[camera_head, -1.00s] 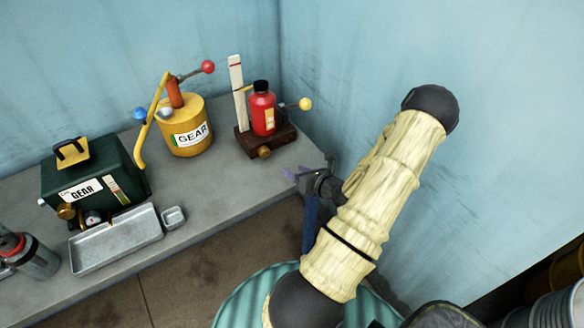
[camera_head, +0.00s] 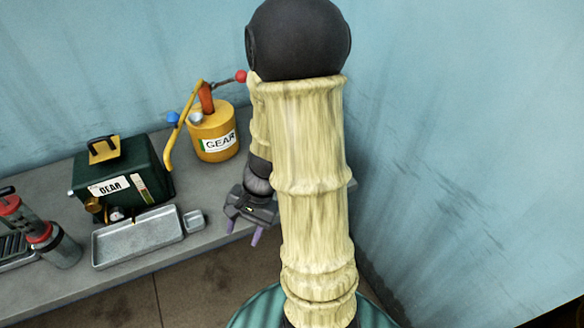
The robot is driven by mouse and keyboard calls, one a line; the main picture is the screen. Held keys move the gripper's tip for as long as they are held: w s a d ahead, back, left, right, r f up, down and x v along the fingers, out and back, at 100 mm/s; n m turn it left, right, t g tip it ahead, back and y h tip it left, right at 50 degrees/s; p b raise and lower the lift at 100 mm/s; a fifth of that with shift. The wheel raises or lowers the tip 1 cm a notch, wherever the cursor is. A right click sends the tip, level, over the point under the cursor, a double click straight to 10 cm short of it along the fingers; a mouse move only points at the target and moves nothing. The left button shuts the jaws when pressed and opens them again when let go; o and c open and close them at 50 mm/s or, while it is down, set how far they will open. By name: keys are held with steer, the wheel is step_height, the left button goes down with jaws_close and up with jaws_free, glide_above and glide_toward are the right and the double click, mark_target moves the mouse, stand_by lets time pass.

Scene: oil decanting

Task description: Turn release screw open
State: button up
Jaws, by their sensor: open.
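My gripper (camera_head: 243,232) is open and empty. Its two purple-tipped fingers point down and toward the camera, at the front edge of the grey bench, right of the small metal dish. The red bottle on its dark base with a brass knob, at the bench's right end, is hidden behind my arm. A green GEAR box (camera_head: 127,168) stands on the bench with a brass knob (camera_head: 94,205) low on its front left. A yellow GEAR can (camera_head: 213,145) with a lever and a red ball (camera_head: 241,76) stands behind. I cannot tell which fitting is the release screw.
A shallow metal tray (camera_head: 140,247) and the small dish (camera_head: 195,220) lie along the bench (camera_head: 215,195) front. A grey and red cylinder (camera_head: 56,246) stands at left. A blue wall closes off the back and right.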

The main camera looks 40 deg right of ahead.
steer(key=a+r+n+t+h, duration=0.2)
steer(key=r+n, duration=0.5)
steer(key=n, duration=0.4)
steer(key=a+h, duration=0.1)
steer(key=h, duration=0.1)
steer(key=shift+w+h, duration=0.25)
steer(key=shift+h, duration=0.05)
steer(key=shift+c, duration=1.3)
